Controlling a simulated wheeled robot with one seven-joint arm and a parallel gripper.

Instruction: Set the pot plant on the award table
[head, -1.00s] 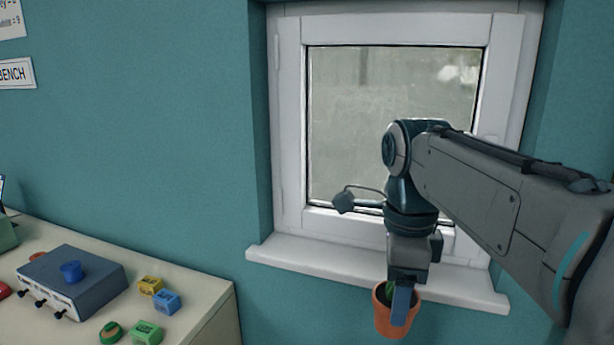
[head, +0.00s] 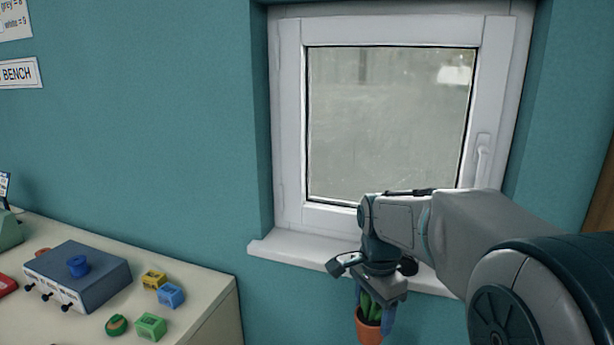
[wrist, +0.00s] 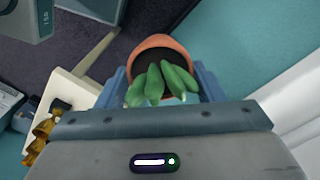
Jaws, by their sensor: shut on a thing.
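The pot plant is a terracotta pot (head: 368,328) with thick green leaves. It hangs upright in my gripper (head: 376,312), below and in front of the window sill, clear of it. In the wrist view the pot's rim (wrist: 150,42) and the green leaves (wrist: 160,82) show between the two blue fingers (wrist: 160,88), which are shut on it. The pot's lower part is cut off by the bottom edge of the head view. I cannot tell any table in view to be the award table.
A pale bench (head: 205,312) stands at the left with a grey-blue box (head: 78,275), small coloured blocks (head: 152,325) and a green round piece (head: 117,325). The white window sill (head: 300,256) runs behind my gripper. Wall shows between bench and pot.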

